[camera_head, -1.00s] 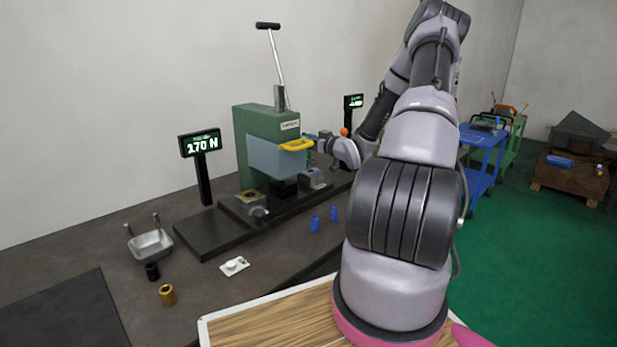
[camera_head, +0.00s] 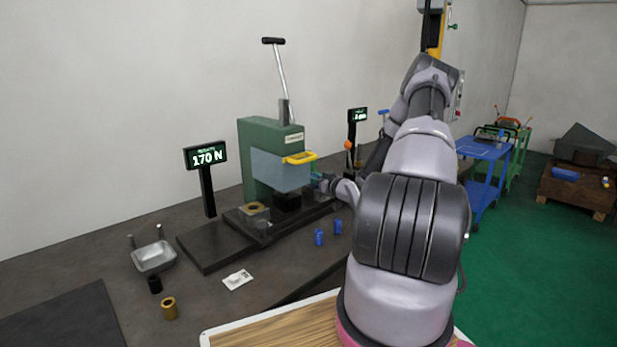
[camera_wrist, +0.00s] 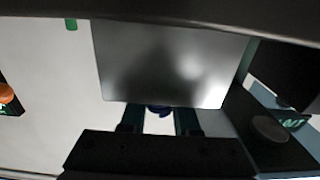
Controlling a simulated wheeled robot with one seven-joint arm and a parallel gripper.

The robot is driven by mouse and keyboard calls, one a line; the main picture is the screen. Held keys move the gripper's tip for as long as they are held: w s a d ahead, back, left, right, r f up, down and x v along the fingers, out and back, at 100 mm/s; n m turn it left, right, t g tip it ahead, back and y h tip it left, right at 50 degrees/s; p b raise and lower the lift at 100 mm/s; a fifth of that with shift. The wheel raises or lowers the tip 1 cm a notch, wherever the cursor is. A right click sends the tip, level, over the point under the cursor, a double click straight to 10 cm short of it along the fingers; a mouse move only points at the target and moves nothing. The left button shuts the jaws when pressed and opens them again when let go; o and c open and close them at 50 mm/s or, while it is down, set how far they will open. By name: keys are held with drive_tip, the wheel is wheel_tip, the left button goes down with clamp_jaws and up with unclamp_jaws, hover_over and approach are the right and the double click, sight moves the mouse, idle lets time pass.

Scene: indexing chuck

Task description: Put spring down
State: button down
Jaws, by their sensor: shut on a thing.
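My gripper (camera_head: 322,182) is at the right side of the green press (camera_head: 262,135), low beside its clear guard (camera_head: 280,170). In the wrist view my gripper's two dark fingers (camera_wrist: 158,122) are shut on a small dark blue piece, which looks like a spring (camera_wrist: 158,111). Only its end shows between the fingertips. In the head view the held piece is too small to make out. Two blue cylinders, also spring-like, stand on the bench: one in front (camera_head: 319,237) and one to its right (camera_head: 338,227). A flat grey plate (camera_wrist: 170,60) fills the wrist view just beyond the fingertips.
A metal tray (camera_head: 153,257), a black cylinder (camera_head: 155,285), a brass cylinder (camera_head: 169,308) and a white card (camera_head: 237,279) lie on the bench. The dark mat (camera_head: 65,318) is bare.

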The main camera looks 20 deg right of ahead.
drive_tip(key=shift+f, duration=0.1)
drive_tip(key=c, duration=0.6)
unclamp_jaws()
drive_tip(key=shift+c, duration=0.2)
